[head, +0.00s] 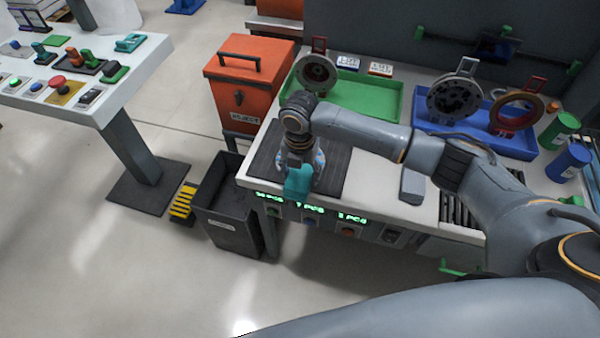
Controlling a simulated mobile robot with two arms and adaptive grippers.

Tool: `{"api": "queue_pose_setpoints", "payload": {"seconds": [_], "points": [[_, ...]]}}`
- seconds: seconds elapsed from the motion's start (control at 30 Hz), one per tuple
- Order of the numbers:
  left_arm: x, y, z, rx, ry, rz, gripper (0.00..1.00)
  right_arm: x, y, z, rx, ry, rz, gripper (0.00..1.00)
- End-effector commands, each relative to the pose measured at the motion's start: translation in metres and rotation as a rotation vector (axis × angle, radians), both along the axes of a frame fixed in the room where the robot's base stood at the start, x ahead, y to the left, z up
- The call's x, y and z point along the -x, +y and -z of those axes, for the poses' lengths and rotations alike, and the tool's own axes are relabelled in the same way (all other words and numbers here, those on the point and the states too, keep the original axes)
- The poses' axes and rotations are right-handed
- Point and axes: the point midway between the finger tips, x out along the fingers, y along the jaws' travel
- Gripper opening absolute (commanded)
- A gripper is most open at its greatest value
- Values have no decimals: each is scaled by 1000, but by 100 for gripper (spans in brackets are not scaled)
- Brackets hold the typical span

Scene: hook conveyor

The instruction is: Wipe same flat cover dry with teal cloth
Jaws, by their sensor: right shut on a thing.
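My right gripper (299,168) points down over the dark mat (333,168) at the bench's front left. It is shut on the teal cloth (298,182), which hangs at the mat's front edge. A pale grey-blue shape shows beside the gripper; I cannot tell whether it is part of the flat cover or of the gripper. Round flanged parts stand in trays behind: a dark one (315,73) in the green tray and a grey one (454,98) in the blue tray. My left gripper is out of view.
A green tray (365,112) and a blue tray (432,126) lie at the back of the bench. An orange reject bin (243,85) and a black open bin (226,230) stand left of it.

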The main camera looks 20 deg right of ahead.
Motion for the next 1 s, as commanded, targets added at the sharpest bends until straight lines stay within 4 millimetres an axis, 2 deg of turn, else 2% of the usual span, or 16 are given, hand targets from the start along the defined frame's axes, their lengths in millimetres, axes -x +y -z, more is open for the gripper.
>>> {"api": "queue_pose_setpoints", "payload": {"seconds": [1.0], "points": [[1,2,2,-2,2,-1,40,0,0,8,-1,1,0,35]]}}
